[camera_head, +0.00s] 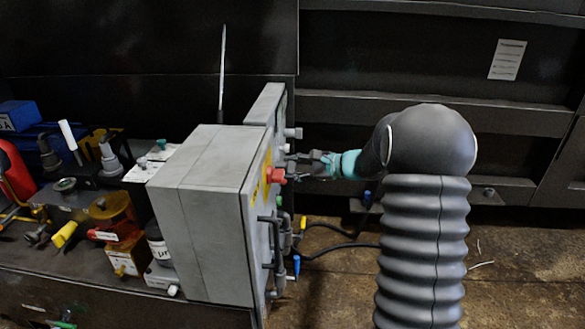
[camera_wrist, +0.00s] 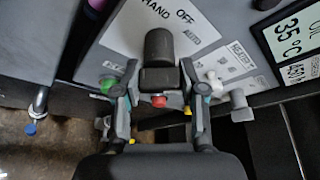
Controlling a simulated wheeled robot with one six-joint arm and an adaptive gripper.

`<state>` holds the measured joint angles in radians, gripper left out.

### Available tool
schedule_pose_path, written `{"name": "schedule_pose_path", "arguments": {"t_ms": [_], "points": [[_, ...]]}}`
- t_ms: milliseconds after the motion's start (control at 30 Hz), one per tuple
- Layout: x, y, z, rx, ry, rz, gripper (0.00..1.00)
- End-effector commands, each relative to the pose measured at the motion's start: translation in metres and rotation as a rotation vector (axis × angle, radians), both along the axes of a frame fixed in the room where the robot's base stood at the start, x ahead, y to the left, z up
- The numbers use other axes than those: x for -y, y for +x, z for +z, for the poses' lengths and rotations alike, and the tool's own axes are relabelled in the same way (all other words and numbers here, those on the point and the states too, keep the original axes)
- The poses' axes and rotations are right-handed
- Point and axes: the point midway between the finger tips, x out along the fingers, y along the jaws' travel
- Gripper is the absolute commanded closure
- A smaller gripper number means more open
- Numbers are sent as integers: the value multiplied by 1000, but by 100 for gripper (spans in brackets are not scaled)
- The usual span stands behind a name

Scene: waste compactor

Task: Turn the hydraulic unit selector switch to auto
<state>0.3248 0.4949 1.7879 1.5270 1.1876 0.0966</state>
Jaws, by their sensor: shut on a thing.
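The hydraulic unit selector switch (camera_wrist: 159,50) is a black knob on a light label plate marked HAND, OFF and AUTO in the wrist view. My gripper (camera_wrist: 159,72) has one finger on each side of the knob and is shut on it. I cannot tell clearly which mark the knob points to. In the head view my gripper (camera_head: 308,165) is at the right face of the grey control box (camera_head: 205,215), and the knob is too small to make out there.
A green button (camera_wrist: 107,84), a red button (camera_wrist: 158,101) and a small white switch (camera_wrist: 215,84) sit close to the fingers. A display reading 35 °C (camera_wrist: 290,35) is at the right. Pipes with blue and yellow handles (camera_head: 285,245) are below my gripper.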

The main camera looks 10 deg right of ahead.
Motion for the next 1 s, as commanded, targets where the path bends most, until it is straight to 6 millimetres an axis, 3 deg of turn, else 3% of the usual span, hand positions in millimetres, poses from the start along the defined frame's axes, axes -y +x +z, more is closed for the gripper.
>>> {"name": "schedule_pose_path", "arguments": {"t_ms": [233,267,333,367,767,1000], "points": [[0,0,0,-1,1,0,94],[0,0,0,-1,1,0,54],[0,0,0,0,1,1,37],[0,0,0,0,1,1,33],[5,-3,2,1,0,0,33],[36,-23,12,2,0,-3,33]]}}
